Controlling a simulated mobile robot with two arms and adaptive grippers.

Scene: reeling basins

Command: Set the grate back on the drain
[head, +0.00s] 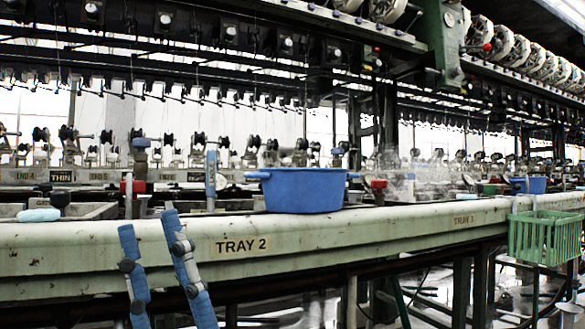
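I cannot make out the grate or the drain in this view.
The pale-green bench edge (370,233) labelled TRAY 2 runs across the view. A blue basin (305,192) stands on it. A green basket (545,237) hangs at the right. Reeling machinery (270,150) fills the back. Legs and pipes stand below the bench.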

